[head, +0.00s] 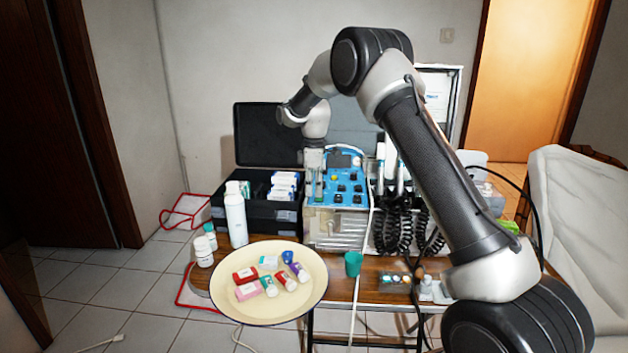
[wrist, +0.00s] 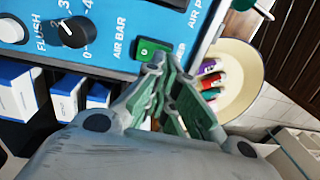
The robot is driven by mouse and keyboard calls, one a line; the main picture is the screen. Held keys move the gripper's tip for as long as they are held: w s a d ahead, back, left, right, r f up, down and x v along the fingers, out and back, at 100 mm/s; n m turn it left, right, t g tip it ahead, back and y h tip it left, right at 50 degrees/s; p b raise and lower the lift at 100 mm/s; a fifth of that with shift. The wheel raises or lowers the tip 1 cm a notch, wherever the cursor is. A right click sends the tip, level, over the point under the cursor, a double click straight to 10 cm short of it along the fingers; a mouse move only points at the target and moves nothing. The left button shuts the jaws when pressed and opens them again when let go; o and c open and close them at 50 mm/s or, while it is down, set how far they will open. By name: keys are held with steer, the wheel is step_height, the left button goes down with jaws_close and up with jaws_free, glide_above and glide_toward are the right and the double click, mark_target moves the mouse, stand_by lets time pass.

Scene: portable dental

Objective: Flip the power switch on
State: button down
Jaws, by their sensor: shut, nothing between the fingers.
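The blue control panel (head: 350,160) tops a dental unit on the table. In the wrist view the panel (wrist: 110,20) shows a green rocker switch (wrist: 150,46) between the printed words "AIR BAR" and a label partly hidden, ending in "ER". My gripper (wrist: 160,64) is shut and empty, its fingertips right at the lower edge of the green switch. I cannot tell whether they touch it or which way the rocker is tilted. In the head view my gripper (head: 315,195) points down over the panel's left edge and hides part of it.
A black dial (wrist: 75,32) is beside the switch. An open black case (head: 262,215) and a white bottle (head: 236,215) stand left of the unit. Coiled black hoses (head: 390,228) hang to its right. A cream tray (head: 250,308) with several small items is in front.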

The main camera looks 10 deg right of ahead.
steer(key=shift+f, duration=0.1)
steer(key=shift+s+f, duration=0.15)
steer(key=shift+f, duration=0.2)
stand_by(0.4)
steer(key=shift+w+d+r, duration=0.1)
steer(key=shift+w+r, duration=0.05)
steer(key=shift+w, duration=0.25)
steer(key=shift+w+d+r, duration=0.1)
steer(key=shift+w, duration=0.3)
step_height(320, 180, up, 12)
steer(key=shift+w+d, duration=0.15)
steer(key=shift+w, duration=0.25)
